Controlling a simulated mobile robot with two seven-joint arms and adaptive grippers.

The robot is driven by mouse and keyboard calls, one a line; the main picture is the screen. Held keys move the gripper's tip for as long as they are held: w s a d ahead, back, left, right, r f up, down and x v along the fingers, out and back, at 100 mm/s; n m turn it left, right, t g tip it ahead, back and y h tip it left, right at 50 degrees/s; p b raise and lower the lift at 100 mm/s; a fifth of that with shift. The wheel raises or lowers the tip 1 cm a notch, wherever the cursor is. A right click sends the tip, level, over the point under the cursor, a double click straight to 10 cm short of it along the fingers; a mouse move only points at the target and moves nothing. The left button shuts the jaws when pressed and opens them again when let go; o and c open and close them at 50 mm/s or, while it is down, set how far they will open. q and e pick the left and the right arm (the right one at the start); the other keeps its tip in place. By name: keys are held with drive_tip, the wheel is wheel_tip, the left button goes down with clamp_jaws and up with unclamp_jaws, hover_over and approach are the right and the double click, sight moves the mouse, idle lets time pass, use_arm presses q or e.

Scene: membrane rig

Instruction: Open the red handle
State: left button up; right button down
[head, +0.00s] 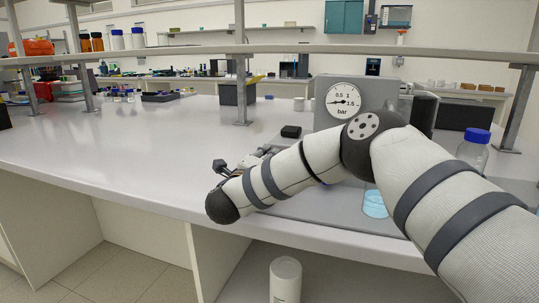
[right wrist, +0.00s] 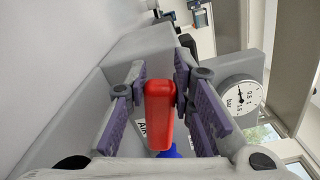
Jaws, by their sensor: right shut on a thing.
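The red handle (right wrist: 160,112) stands out in the right wrist view, between the purple-padded fingers of my right gripper (right wrist: 165,90). The right gripper is shut on it. In the head view the right gripper (head: 236,167) is at the front left of the grey rig (head: 330,117), partly behind my own forearm, and the handle cannot be made out there. A round bar gauge (head: 343,100) is on the rig's upright panel; it also shows in the right wrist view (right wrist: 240,95). My left gripper is not in view.
A blue-capped bottle (head: 472,150) stands right of my right arm. A glass with blue liquid (head: 375,204) is just beneath the arm. A small black object (head: 291,132) lies left of the gauge. The bench (head: 110,150) is clear on the left. A shelf rail (head: 200,52) crosses above.

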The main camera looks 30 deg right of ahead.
drive_tip(key=shift+f+n, duration=0.35)
drive_tip(key=shift+n, duration=0.65)
drive_tip(key=shift+f, duration=0.1)
drive_tip(key=c, duration=1.4)
unclamp_jaws()
drive_tip(key=shift+o, duration=0.2)
drive_tip(key=v, duration=1.2)
